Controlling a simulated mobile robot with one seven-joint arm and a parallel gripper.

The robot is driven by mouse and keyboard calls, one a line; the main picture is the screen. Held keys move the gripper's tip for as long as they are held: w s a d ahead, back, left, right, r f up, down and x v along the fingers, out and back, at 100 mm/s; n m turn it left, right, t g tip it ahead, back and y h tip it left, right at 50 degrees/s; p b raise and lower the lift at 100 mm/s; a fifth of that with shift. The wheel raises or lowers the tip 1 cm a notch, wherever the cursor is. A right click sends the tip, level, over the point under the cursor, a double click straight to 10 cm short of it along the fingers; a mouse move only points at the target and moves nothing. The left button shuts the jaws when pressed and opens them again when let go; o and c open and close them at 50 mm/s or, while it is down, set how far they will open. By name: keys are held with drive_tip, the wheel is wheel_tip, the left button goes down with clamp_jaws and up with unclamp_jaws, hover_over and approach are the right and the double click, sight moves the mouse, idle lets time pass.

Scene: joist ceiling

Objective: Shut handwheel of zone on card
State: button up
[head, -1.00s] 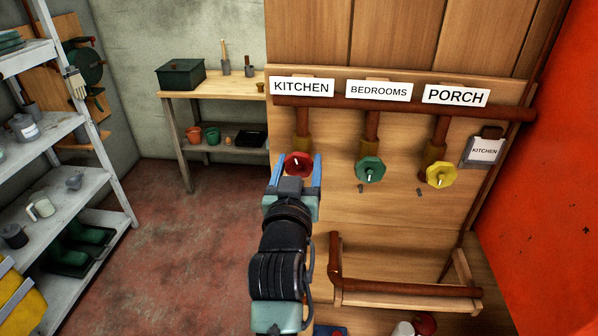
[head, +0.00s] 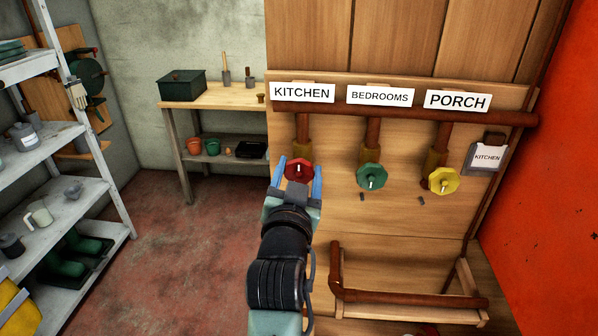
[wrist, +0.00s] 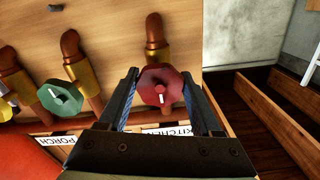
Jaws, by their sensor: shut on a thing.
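The card (head: 487,157) on the board's right side reads KITCHEN. The red handwheel (head: 299,170) is on the pipe under the KITCHEN label (head: 302,92). My gripper (head: 300,164) is shut on the red handwheel, one finger on each side of its rim. In the wrist view the red handwheel (wrist: 161,86) sits between the two fingers, its white mark showing. The green handwheel (head: 371,176) is under the BEDROOMS label (head: 379,96), and the yellow handwheel (head: 443,180) is under the PORCH label (head: 457,101). My gripper is clear of both.
A brown header pipe (head: 400,113) runs across the board above the wheels. A lower pipe and wooden ledge (head: 400,297) stick out below. A workbench (head: 220,98) stands behind left, and a grey shelf rack (head: 62,205) at far left. Floor between is clear.

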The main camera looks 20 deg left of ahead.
drive_tip(key=o, duration=1.4)
drive_tip(key=shift+b+v, duration=1.3)
drive_tip(key=shift+v, duration=5.2)
